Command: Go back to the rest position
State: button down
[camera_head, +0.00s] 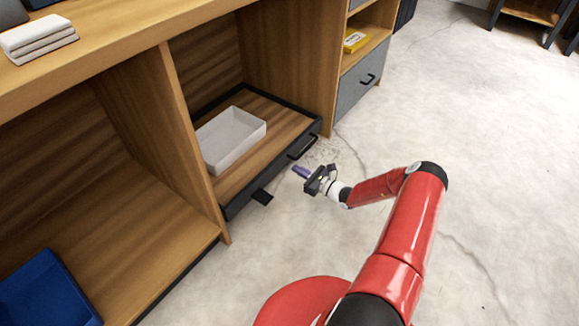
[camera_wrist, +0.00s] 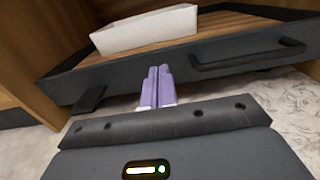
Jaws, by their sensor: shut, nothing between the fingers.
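My gripper (camera_head: 301,172) is at the end of my red arm, in front of the cabinet and over the concrete floor. Its purple fingers (camera_wrist: 157,87) are together in the wrist view, with nothing between them. They point toward the front of a drawer (camera_head: 230,206), which has a dark rim and a black handle (camera_head: 301,147). The handle also shows in the wrist view (camera_wrist: 248,58), to the right of the fingers and apart from them. A white tray (camera_head: 258,131) stands on the drawer's wooden bottom.
A blue bin (camera_head: 45,290) sits in the left compartment. Folded white cloths (camera_head: 38,40) lie on the worktop. A grey drawer (camera_head: 358,90) is to the right, with a yellow box (camera_head: 354,42) on the shelf above it. The floor (camera_head: 500,170) at the right is clear.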

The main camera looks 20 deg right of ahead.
jog(key=v, duration=0.7)
jog(key=s+a+r+n+g+p, duration=0.2)
jog(key=s+a+r+n+g, duration=0.15)
jog(key=r+n, duration=0.45)
jog(key=s+a+r+n+g+h+p, duration=0.15)
jog(key=a+r+n+g, duration=0.3)
jog(key=r, duration=0.75)
jog(key=s+a+r+n+g+p, duration=0.2)
jog(key=s+a+r+n+g, duration=0.25)
jog(key=r, duration=0.45)
jog(key=s+r+n+t+h+p, duration=0.1)
jog(key=s+r+n+h, duration=0.3)
jog(key=s+r, duration=0.7)
jog(key=s+a+r+n+t+h+p, duration=0.1)
jog(key=s+r+n+t+h+p, duration=0.1)
jog(key=s+r+n+h+p, duration=0.2)
jog(key=s+r+n+h, duration=0.1)
jog(key=s+r+n, duration=0.2)
jog(key=s+r, duration=0.4)
notch_tip(320, 180, up, 2)
jog(key=shift+s+a+r+n, duration=0.1)
jog(key=shift+s+a+n, duration=0.05)
jog(key=shift+a+n, duration=0.15)
jog(key=shift+t, duration=0.25)
